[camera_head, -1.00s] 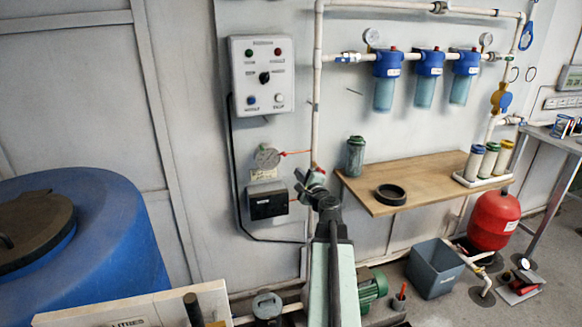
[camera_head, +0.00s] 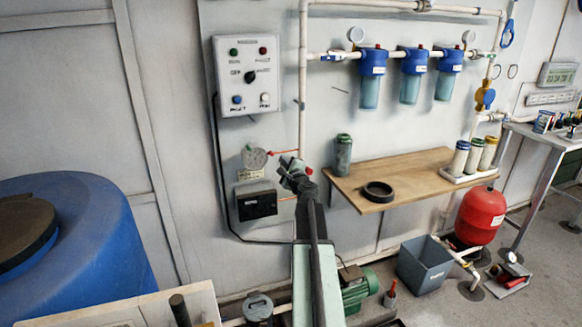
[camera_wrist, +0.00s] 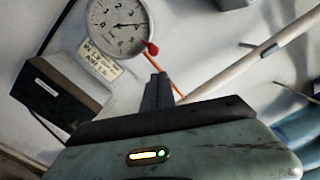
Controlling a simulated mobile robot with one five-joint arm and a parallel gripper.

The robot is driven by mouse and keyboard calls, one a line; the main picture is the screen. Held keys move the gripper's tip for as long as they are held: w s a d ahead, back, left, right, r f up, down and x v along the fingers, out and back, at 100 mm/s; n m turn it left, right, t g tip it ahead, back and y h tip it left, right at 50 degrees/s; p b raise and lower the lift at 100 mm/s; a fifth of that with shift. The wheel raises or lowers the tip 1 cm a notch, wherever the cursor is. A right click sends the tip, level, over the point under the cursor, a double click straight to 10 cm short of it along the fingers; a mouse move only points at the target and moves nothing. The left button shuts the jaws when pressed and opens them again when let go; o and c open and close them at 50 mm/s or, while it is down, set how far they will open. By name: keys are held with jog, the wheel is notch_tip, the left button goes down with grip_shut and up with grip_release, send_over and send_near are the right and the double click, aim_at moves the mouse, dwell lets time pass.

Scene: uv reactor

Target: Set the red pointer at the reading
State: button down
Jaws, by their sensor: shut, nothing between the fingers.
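A round white gauge (camera_head: 254,158) hangs on the wall, left of my gripper in the head view. The wrist view shows its dial (camera_wrist: 118,24) with dark numbers and a dark needle lying toward the right.
A black box (camera_head: 257,204) is below the gauge. A thin red line (camera_head: 285,151) runs from the gauge toward the white pipe (camera_head: 302,110). A control box (camera_head: 249,75) hangs above. A wooden shelf (camera_head: 410,178) stands at right, and a blue tank (camera_head: 100,230) at left.

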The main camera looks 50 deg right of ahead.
jog(key=shift+w+a+r, duration=0.5)
jog(key=shift+w+a, duration=0.1)
jog(key=shift+a, duration=0.1)
jog(key=s+a, duration=0.2)
jog(key=s, duration=0.9)
jog(key=shift+a+r+p, duration=0.2)
jog(key=shift+p, duration=0.2)
